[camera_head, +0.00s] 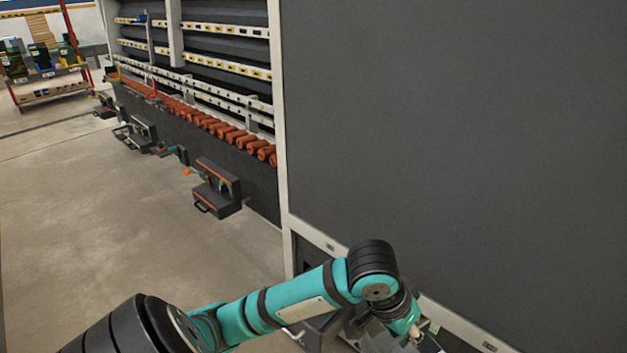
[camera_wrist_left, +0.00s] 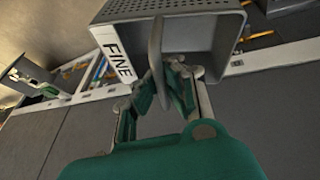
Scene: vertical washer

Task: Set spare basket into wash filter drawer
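A grey basket (camera_wrist_left: 176,12) with perforated walls and a white label reading FINE (camera_wrist_left: 117,58) fills the top of the left wrist view. Its curved grey handle (camera_wrist_left: 155,45) runs down between the fingers of my left gripper (camera_wrist_left: 157,80), which appear closed on it. In the head view my left gripper (camera_head: 405,335) is low, in front of the washer's lower edge, and partly cut off. A dark drawer-like box (camera_head: 322,328) with a light handle projects beside it; its inside is hidden. My right gripper does not show.
A large dark washer panel (camera_head: 450,140) with a light frame stands close on the right. Shelving with red-brown rollers (camera_head: 220,127) and projecting dark boxes (camera_head: 217,190) run along the left. The floor (camera_head: 110,230) there is clear.

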